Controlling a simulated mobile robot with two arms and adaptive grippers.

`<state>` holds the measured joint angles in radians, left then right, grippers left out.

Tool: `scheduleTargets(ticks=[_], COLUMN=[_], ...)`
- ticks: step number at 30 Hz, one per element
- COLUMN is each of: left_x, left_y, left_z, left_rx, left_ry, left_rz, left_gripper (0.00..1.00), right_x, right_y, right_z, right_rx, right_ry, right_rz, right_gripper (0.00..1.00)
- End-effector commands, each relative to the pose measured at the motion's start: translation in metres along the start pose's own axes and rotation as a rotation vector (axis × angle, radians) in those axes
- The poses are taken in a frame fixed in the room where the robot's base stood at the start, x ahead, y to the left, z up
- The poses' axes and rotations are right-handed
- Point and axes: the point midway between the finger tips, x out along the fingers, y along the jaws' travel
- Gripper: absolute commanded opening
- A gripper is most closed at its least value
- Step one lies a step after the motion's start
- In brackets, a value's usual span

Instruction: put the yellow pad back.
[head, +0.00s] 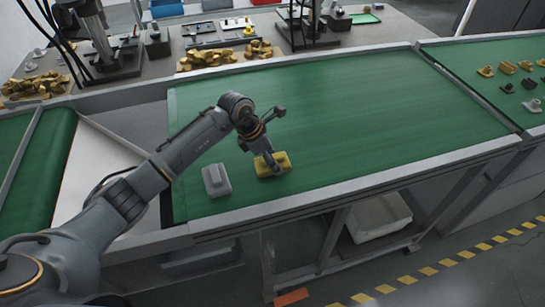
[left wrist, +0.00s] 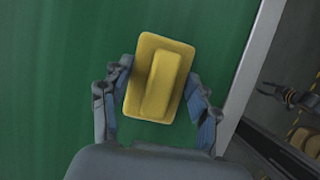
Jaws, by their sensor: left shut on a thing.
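The yellow pad (head: 274,168) is a rectangular block with a raised bar on top. It lies on or just above the green belt (head: 380,110), near its front edge; the exact height is hard to tell. My left gripper (head: 270,160) reaches down onto it. In the left wrist view, the yellow pad (left wrist: 150,62) sits between the two fingers, one at each side, and the gripper is shut on it. My right gripper is not in the head view.
A grey pad (head: 216,180) of similar shape lies on the belt just left of the yellow one. A raised metal rail (head: 340,192) runs along the belt's front edge. Small parts (head: 507,67) lie on another green surface at right. Most of the belt is clear.

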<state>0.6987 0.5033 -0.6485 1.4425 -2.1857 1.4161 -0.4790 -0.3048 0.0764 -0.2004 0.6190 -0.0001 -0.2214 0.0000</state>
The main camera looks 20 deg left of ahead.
Motion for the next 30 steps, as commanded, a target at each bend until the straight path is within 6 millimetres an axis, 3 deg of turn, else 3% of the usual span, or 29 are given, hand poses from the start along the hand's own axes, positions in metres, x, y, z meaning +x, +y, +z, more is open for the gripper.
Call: scheduleTargets(ticks=[2, 3, 6, 20, 30], left_x=[0.003, 0.002, 0.002, -0.005, -0.073], left_y=[0.000, 0.000, 0.000, 0.001, 0.002], left_z=[-0.001, -0.001, -0.001, 0.000, -0.002], left_rx=[0.000, 0.000, 0.000, 0.000, 0.001], left_ry=[0.000, 0.000, 0.000, 0.000, -0.001], left_rz=[0.000, 0.000, 0.000, 0.002, 0.007], left_gripper=[0.35, 0.65, 0.83, 0.83, 0.83], right_x=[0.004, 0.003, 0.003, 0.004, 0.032], right_y=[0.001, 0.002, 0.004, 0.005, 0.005], right_z=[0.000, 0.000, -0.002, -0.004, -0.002], right_rx=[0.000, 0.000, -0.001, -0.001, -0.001], right_ry=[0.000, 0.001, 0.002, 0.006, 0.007], right_rz=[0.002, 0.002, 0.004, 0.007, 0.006], right_gripper=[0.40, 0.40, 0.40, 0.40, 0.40])
